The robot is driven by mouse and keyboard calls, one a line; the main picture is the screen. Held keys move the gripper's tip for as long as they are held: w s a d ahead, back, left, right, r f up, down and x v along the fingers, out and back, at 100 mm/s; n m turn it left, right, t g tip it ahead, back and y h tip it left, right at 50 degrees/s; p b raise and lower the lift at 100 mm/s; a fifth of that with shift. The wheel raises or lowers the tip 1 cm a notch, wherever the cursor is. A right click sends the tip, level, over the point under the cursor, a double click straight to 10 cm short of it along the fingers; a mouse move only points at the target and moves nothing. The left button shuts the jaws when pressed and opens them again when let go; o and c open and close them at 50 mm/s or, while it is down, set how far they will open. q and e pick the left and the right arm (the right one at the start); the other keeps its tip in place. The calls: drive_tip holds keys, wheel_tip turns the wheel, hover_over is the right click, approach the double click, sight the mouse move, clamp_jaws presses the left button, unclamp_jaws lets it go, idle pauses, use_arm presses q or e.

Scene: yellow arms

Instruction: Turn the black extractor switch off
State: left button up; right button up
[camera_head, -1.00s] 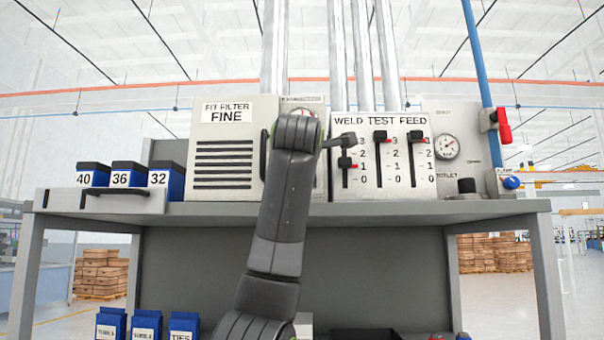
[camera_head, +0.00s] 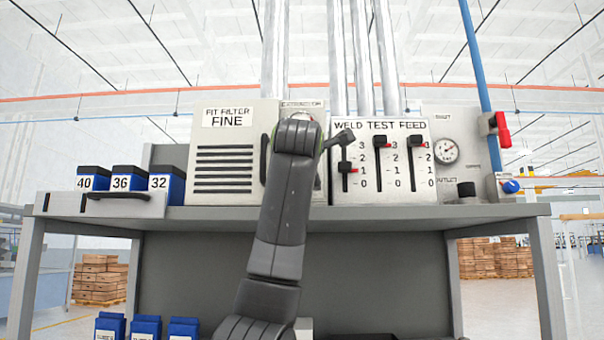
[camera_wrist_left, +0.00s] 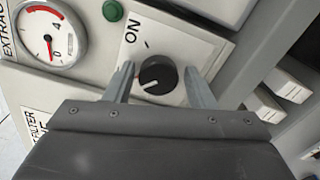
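The black extractor switch (camera_wrist_left: 157,74) is a round knob on a pale panel (camera_wrist_left: 190,45) in the left wrist view. Its white pointer line points to the lower left, away from the ON label above it. My left gripper (camera_wrist_left: 161,84) is open, with one finger on each side of the knob and a visible gap to it. Whether the fingers are level with the knob in depth I cannot tell. In the head view my left arm hides the switch and the gripper. My right gripper is in neither view.
In the wrist view a gauge (camera_wrist_left: 47,33) and a green button (camera_wrist_left: 113,10) sit near the switch. In the head view a filter box (camera_head: 225,165) stands left of my arm, and a slider panel (camera_head: 398,190) stands right, both on the shelf (camera_head: 400,211).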

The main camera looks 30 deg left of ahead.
use_arm(q)
drive_tip(key=shift+o, duration=0.7)
drive_tip(key=b+v, duration=0.7)
drive_tip(key=v, duration=1)
drive_tip(key=shift+s, duration=0.25)
